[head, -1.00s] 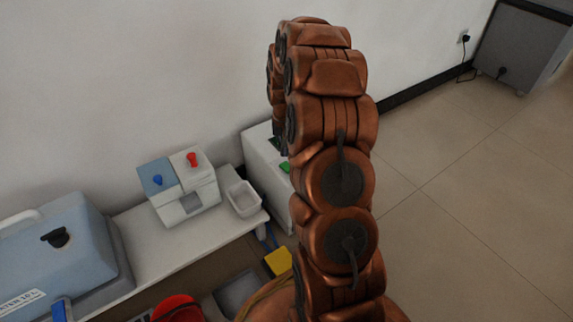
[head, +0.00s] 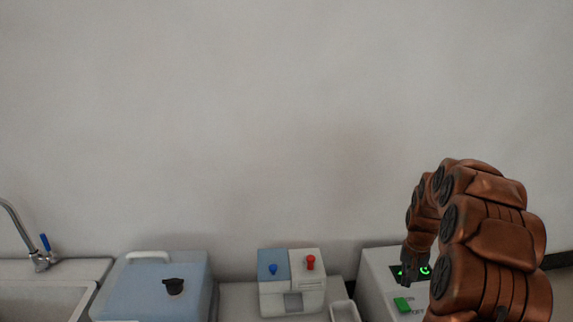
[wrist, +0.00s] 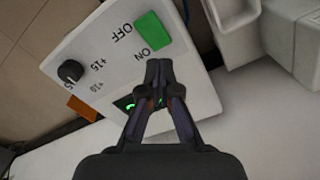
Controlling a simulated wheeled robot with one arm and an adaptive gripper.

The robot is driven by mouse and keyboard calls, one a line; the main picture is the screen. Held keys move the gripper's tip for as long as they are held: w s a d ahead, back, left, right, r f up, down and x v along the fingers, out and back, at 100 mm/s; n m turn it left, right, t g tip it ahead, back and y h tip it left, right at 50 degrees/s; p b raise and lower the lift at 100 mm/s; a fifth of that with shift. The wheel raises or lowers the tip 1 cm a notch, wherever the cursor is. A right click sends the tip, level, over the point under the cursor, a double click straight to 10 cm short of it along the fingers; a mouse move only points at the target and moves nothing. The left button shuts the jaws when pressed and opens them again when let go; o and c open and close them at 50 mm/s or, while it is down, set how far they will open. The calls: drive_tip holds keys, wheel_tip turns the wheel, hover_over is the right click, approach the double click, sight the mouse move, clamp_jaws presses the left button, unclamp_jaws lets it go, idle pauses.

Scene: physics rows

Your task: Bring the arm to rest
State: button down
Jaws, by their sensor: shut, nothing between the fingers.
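My copper-coloured arm (head: 495,240) rises at the right of the head view and bends over, with its end hanging down. My gripper (head: 408,281) points down in front of or over a white box (head: 380,262) with a green switch. In the wrist view my gripper (wrist: 158,66) has its two dark fingertips together, with nothing between them. Beyond the tips lies the box's panel (wrist: 110,45), with a green rocker switch (wrist: 153,32), a black knob (wrist: 70,71) and ON and OFF marks. The fingers partly hide a green-lit display. I cannot tell whether the tips touch the panel.
A white and blue device (head: 292,293) with a red and a blue knob stands left of the box, with a small white tray (head: 344,311) between. Further left are a blue lidded case (head: 150,285) and a sink (head: 45,300) with a tap. A bare wall (head: 280,120) rises behind.

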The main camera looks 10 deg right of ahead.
drive_tip(key=s+a+r+n+p, duration=0.1)
drive_tip(key=s+a+r+p, duration=0.4)
drive_tip(key=r, duration=0.5)
drive_tip(key=s+a+r+n+p, duration=0.1)
drive_tip(key=s+a+r+p, duration=0.1)
drive_tip(key=a+r+p, duration=0.65)
drive_tip(key=s+a+r+n+p, duration=0.1)
drive_tip(key=s+a+r+p, duration=0.3)
drive_tip(key=r, duration=0.8)
drive_tip(key=s+a+r+n+g+p, duration=0.1)
drive_tip(key=s+a+r+p, duration=0.3)
drive_tip(key=s+r+p, duration=0.6)
drive_tip(key=s+a+r+n+p, duration=0.2)
drive_tip(key=s+a+r+p, duration=0.2)
drive_tip(key=s+r+p, duration=0.7)
drive_tip(key=shift+s+r+n+g, duration=0.35)
drive_tip(key=shift+s+r, duration=0.6)
drive_tip(key=shift+r, duration=0.9)
